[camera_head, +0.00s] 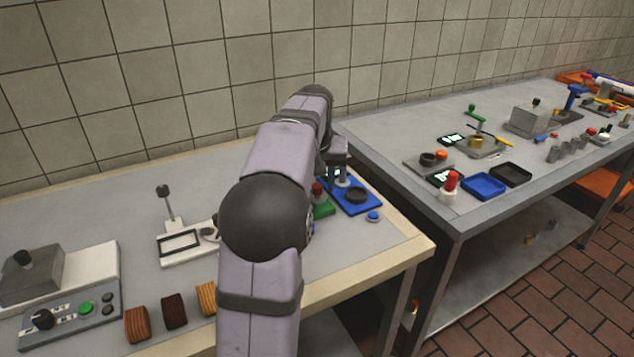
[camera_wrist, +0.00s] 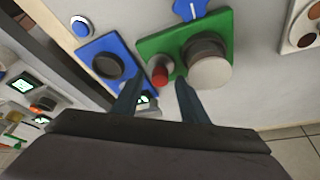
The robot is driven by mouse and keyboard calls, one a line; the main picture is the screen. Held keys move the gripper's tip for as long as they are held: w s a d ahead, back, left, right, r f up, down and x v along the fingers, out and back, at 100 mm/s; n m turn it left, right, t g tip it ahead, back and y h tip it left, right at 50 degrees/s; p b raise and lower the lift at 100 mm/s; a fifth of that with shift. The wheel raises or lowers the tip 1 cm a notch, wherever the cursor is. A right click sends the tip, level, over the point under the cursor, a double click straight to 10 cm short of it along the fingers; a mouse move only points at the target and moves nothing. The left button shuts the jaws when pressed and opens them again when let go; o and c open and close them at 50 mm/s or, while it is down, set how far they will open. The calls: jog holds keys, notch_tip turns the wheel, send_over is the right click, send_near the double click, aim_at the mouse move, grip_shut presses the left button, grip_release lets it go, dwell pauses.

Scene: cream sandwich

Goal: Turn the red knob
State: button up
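The red knob (camera_wrist: 160,74) stands on a green panel (camera_wrist: 222,22) in the wrist view, beside a larger grey cylinder (camera_wrist: 208,62). In the head view the red knob (camera_head: 317,188) is partly hidden by my arm, above the green panel (camera_head: 324,209). My gripper (camera_wrist: 157,84) is open in the wrist view, with its two dark fingers apart. The knob appears in the gap between the fingertips; I cannot tell whether they touch it. In the head view my gripper (camera_head: 336,168) is over the back of the blue panel, its fingertips unclear.
A blue panel (camera_head: 366,207) with a black ring (camera_head: 356,195) adjoins the green one. A blue button (camera_head: 373,216) lies near the table's right edge. A press-like device (camera_head: 172,215), brown and orange blocks and a grey control box (camera_head: 70,314) stand left. A second table (camera_head: 390,150) stands right.

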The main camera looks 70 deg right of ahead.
jog(key=shift+f, duration=0.1)
grip_shut()
jog(key=shift+m+p, duration=0.3)
jog(key=shift+p, duration=0.1)
jog(key=m+p, duration=0.1)
jog(key=m+g+p, duration=0.1)
jog(key=shift+w+r+m, duration=0.2)
jog(key=shift+m, duration=0.2)
jog(key=m+g+p, duration=0.1)
jog(key=m+p, duration=0.1)
jog(key=m, duration=0.1)
jog(key=shift+w+d+m+g+p, duration=0.1)
jog(key=shift+m+g+p, duration=0.2)
jog(key=shift+g+p, duration=0.1)
jog(key=m+p, duration=0.1)
jog(key=m, duration=0.1)
jog(key=m+g+y+p, duration=0.1)
jog(key=m+p, duration=0.1)
jog(key=shift+w+d+g, duration=0.1)
jog(key=shift+g, duration=0.2)
jog(key=shift+m+g+y+p, duration=0.3)
jog(key=shift+m+y+p, duration=0.1)
jog(key=shift+m+p, duration=0.85)
jog(key=shift+f+m, duration=0.15)
jog(key=shift+m, duration=0.2)
